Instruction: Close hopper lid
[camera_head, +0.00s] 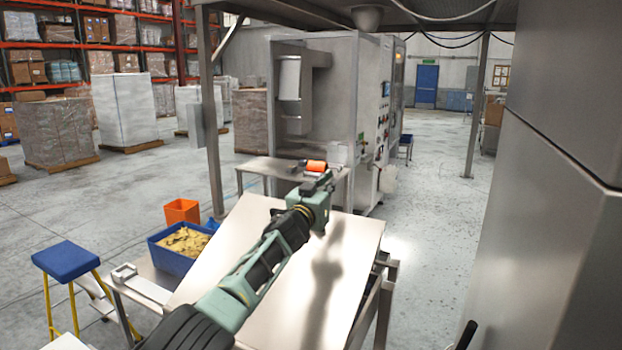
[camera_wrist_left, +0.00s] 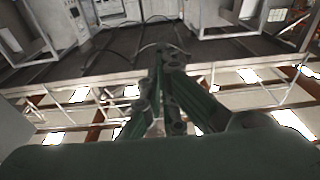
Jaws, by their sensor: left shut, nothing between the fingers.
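A broad, bare metal panel (camera_head: 345,275) lies in front of me with a visible slope; it looks like the hopper lid, but no hopper opening shows and I cannot tell how it is hinged. My left arm reaches over the panel from below, and my left gripper (camera_head: 325,180) is over its far edge, shut and empty. I cannot tell whether it touches the panel. In the left wrist view the fingers (camera_wrist_left: 168,58) are together, with nothing between them. My right gripper is not in view.
Left of the panel stand a blue bin of yellowish pieces (camera_head: 183,241), an orange bin (camera_head: 182,211) and a blue-topped stool (camera_head: 65,258). Behind are a small table (camera_head: 255,167) and a large machine cabinet (camera_head: 335,110). A big steel body (camera_head: 560,180) fills the right side. Floor between is clear.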

